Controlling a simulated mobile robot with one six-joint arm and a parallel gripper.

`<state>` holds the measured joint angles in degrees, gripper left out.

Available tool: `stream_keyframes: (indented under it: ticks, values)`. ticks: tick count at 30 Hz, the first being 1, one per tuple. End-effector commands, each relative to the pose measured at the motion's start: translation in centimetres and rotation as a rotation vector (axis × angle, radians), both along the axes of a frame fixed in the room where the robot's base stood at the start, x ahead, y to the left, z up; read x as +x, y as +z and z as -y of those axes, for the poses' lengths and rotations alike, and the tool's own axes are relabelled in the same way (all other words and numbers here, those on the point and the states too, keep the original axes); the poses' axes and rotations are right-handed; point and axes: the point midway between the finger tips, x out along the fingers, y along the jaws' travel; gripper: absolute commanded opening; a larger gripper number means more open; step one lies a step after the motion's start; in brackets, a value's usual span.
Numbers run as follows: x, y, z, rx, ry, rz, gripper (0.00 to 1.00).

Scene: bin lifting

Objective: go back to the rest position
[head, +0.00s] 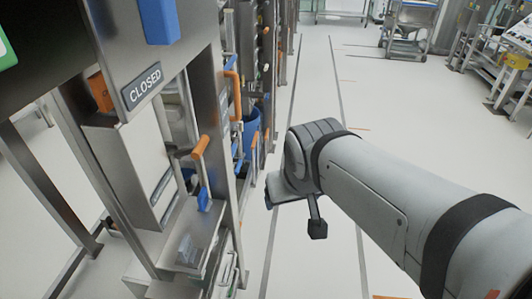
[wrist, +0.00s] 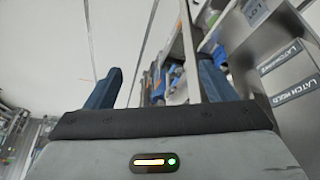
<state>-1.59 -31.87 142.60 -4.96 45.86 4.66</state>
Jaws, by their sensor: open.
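My gripper shows in the wrist view (wrist: 160,84) with its two dark blue-grey fingers spread wide apart. Nothing is between them but the background of the rack and floor. In the head view my arm reaches in from the right, and its end hangs over the aisle floor, apart from the steel rack (head: 222,110) on the left. The gripper's fingers are mostly hidden there behind the wrist.
The rack carries a "CLOSED" sign (head: 142,86), an orange-topped handle (head: 200,147) and a blue bin (head: 250,128) further back. Labelled steel panels (wrist: 285,75) stand close on the right in the wrist view. The aisle floor (head: 330,80) is clear; carts (head: 408,28) stand far back.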

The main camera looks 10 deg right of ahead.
Motion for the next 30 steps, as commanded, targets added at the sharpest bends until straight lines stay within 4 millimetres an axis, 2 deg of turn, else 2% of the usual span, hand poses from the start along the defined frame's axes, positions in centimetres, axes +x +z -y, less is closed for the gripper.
stream_keyframes:
  ticks: [1,3,6,30]
  values:
    - [-1.1,-0.4,-0.4,0.018,0.008,-0.044,0.78]
    - [-2.1,-0.8,-0.5,0.036,0.017,-0.084,0.78]
    - [-2.7,-1.0,-0.6,0.046,0.023,-0.106,0.78]
    - [-2.5,-1.9,-0.6,0.045,0.02,-0.11,0.78]
